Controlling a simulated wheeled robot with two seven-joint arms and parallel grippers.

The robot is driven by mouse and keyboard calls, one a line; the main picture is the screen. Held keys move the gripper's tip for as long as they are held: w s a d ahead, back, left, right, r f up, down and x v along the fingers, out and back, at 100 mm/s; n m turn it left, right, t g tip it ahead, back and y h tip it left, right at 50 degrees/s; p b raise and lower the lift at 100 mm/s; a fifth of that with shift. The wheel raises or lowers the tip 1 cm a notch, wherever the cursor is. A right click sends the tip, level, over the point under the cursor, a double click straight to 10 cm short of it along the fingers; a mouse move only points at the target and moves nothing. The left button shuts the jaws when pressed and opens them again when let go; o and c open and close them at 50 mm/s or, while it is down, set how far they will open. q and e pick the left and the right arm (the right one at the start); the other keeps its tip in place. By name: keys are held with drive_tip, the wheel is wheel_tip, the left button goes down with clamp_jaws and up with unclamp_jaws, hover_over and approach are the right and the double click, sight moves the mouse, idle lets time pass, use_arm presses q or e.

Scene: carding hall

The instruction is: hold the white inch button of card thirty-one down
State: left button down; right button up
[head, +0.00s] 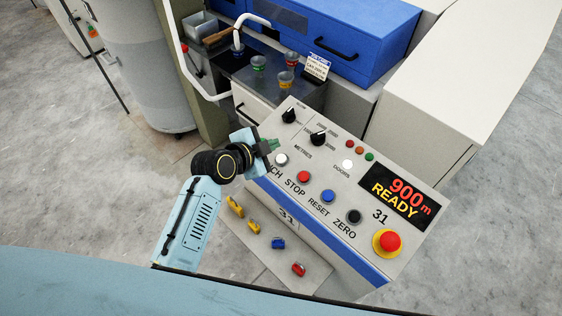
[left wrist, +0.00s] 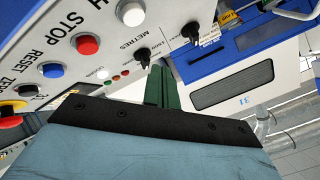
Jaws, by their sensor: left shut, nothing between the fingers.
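The white inch button (head: 281,159) is at the left end of the button row on the sloped panel marked 31 (head: 340,200). In the left wrist view, the white button (left wrist: 131,12) is near the top edge, apart from my fingertips in the picture. My left gripper (head: 274,144) is shut and empty, its green fingers just above the white button in the head view. The green fingers also show in the left wrist view (left wrist: 160,85), pointing toward the panel. The panel's display (head: 396,200) reads 900 m and READY. My right gripper is not in view.
Red stop (head: 303,177), blue reset (head: 328,196) and black zero (head: 353,217) buttons continue the row. A red emergency knob (head: 390,242) sits at the right. Black dials (head: 318,138) are above. A lower ledge holds yellow, blue and red pieces (head: 278,243).

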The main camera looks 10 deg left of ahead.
sight(284, 155)
use_arm(q)
drive_tip(key=f+b, duration=0.2)
drive_tip(key=f, duration=0.1)
drive_tip(key=w+f+b, duration=0.1)
drive_tip(key=f, duration=0.1)
drive_tip(key=shift+d+b, duration=0.35)
drive_tip(key=shift+b, duration=0.05)
drive_tip(key=shift+w+f+b, duration=0.1)
drive_tip(key=shift+f+b, duration=0.2)
drive_tip(key=shift+d, duration=0.1)
idle(1.2)
drive_tip(key=shift+w+f, duration=0.1)
drive_tip(key=shift+f, duration=0.3)
drive_tip(key=shift+d+f+b, duration=0.1)
drive_tip(key=shift+f+b, duration=0.4)
drive_tip(key=shift+b, duration=0.1)
idle(1.8)
drive_tip(key=shift+r, duration=0.1)
idle(1.5)
drive_tip(key=shift+r+p, duration=0.85)
drive_tip(key=shift+p, duration=0.15)
